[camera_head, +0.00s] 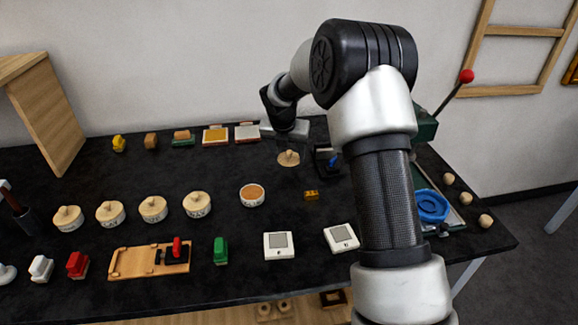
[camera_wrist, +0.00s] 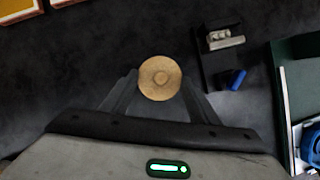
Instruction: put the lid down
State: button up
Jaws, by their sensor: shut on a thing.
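The lid (camera_head: 289,158) is a round pale wooden disc with a small knob on top. In the wrist view the lid (camera_wrist: 160,77) sits between the fingertips of my gripper (camera_wrist: 160,88), which is shut on it. In the head view my gripper (camera_head: 289,146) is directly above the lid, at the back of the black table. Whether the lid touches the table or hangs just above it is hard to tell. An open white pot (camera_head: 252,196) with orange-brown contents stands in front and to the left of the lid.
Several lidded pots (camera_head: 153,209) stand in a row to the left on the black table (camera_head: 230,170). A small black device with a blue part (camera_wrist: 225,60) lies close right of the lid. A green press (camera_head: 425,128) stands farther right. Bare table surrounds the lid's left and front.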

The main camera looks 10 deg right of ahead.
aim_at(288, 161)
notch_tip(288, 161, down, 4)
jog(key=shift+f, duration=0.1)
jog(key=shift+f+b, duration=0.1)
jog(key=shift+b, duration=0.2)
jog(key=o, duration=1)
